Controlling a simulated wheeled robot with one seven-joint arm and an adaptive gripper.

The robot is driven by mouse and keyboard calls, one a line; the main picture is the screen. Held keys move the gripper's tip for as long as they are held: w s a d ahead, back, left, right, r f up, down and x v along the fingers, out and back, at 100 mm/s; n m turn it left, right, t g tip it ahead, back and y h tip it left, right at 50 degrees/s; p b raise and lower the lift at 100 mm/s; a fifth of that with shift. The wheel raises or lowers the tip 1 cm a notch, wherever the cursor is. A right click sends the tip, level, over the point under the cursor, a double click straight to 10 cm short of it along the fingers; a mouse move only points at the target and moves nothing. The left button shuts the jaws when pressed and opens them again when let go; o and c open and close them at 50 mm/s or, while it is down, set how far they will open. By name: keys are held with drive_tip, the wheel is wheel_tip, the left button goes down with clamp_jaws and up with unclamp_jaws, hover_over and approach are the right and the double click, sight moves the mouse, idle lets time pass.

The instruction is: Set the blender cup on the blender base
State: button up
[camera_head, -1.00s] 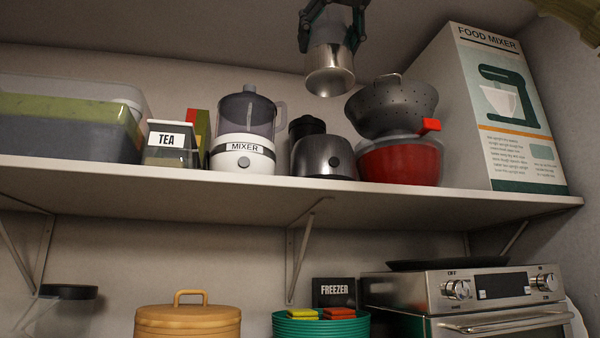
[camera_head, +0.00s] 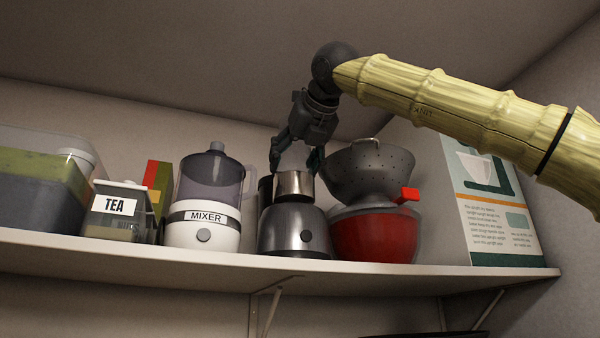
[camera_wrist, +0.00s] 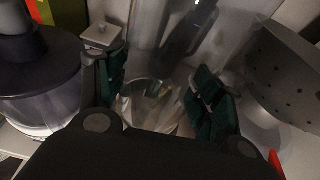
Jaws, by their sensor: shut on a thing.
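The blender cup (camera_head: 293,185) is a small shiny metal cup, upright between the fingers of my gripper (camera_head: 295,163). My gripper is shut on it from above. The blender base (camera_head: 295,234) is a rounded brushed-metal body with a dark knob, standing on the shelf directly below the cup in the head view. The cup's lower edge meets the base's top in the picture; I cannot tell whether it rests on it. A black part shows behind the cup's left side. In the wrist view the cup's shiny inside (camera_wrist: 150,100) shows between the dark green finger pads.
A white mixer (camera_head: 203,205) stands close on the left. A red bowl (camera_head: 372,238) with a grey colander (camera_head: 370,170) stands close on the right. A tea box (camera_head: 118,212) and a food mixer carton (camera_head: 490,215) are farther out on the shelf (camera_head: 400,275).

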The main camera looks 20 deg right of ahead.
sight(294, 181)
drive_tip(key=shift+w+d+p, duration=0.15)
drive_tip(key=shift+w+d, duration=0.05)
drive_tip(key=shift+w, duration=0.3)
drive_tip(key=shift+w+d+p, duration=0.15)
drive_tip(key=shift+w, duration=0.35)
drive_tip(key=shift+w+a+f, duration=0.15)
drive_tip(key=shift+w+f, duration=0.15)
drive_tip(key=shift+w, duration=0.2)
drive_tip(key=shift+s+f+p, duration=0.2)
drive_tip(key=shift+f+p, duration=0.35)
drive_tip(key=shift+f, duration=0.1)
drive_tip(key=shift+c, duration=0.5)
drive_tip(key=shift+s+d+f+p, duration=0.2)
drive_tip(key=shift+s+f+p, duration=0.1)
drive_tip(key=shift+f, duration=0.35)
drive_tip(key=c, duration=0.3)
drive_tip(key=shift+w+f, duration=0.25)
drive_tip(key=shift+f, duration=0.1)
drive_tip(key=o, duration=1.8)
drive_tip(key=shift+w+a, duration=0.1)
drive_tip(key=shift+c, duration=0.2)
drive_tip(key=b+v, duration=0.5)
drive_tip(key=v, duration=0.7)
